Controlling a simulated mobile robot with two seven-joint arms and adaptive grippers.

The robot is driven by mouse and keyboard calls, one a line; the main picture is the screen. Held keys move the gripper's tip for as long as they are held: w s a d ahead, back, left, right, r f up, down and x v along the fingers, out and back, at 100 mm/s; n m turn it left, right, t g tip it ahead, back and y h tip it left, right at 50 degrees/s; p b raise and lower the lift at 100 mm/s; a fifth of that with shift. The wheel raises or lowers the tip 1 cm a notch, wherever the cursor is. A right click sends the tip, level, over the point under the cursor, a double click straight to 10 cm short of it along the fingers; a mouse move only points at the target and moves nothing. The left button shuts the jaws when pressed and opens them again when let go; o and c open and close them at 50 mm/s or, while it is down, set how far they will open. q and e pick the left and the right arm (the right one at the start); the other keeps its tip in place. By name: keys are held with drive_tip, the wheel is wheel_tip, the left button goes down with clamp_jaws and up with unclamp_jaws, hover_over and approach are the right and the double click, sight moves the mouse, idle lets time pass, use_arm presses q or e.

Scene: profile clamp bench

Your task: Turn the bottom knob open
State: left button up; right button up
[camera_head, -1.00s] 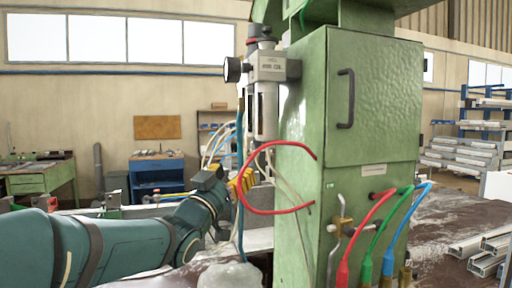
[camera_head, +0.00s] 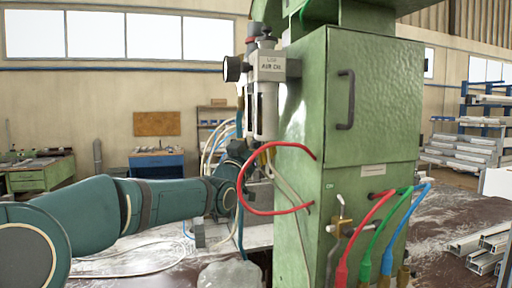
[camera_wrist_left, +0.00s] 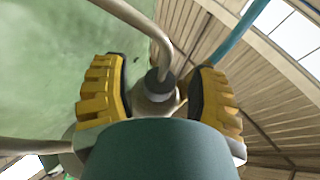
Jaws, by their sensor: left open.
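The air unit (camera_head: 263,105) with its clear bowls hangs on the left side of the green cabinet. My left gripper (camera_head: 258,160) is just below it, partly behind the red hose. In the left wrist view, the yellow-padded fingers of my left gripper (camera_wrist_left: 158,88) stand apart, open, on either side of a small dark round knob (camera_wrist_left: 160,82). A beige fitting and a grey pipe show right at the knob. I cannot tell whether a finger touches it. In the head view the knob is hidden. My right gripper is not in view.
The green cabinet (camera_head: 370,95) stands close to the right of the gripper. A red hose (camera_head: 243,190) loops in front of it, and a blue hose hangs nearby. Red, green and blue lines leave the cabinet's lower front. Aluminium profiles (camera_head: 480,245) lie at the right.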

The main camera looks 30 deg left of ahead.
use_arm(q)
drive_tip(key=shift+s, duration=0.1)
clamp_jaws()
drive_tip(key=shift+r, duration=0.1)
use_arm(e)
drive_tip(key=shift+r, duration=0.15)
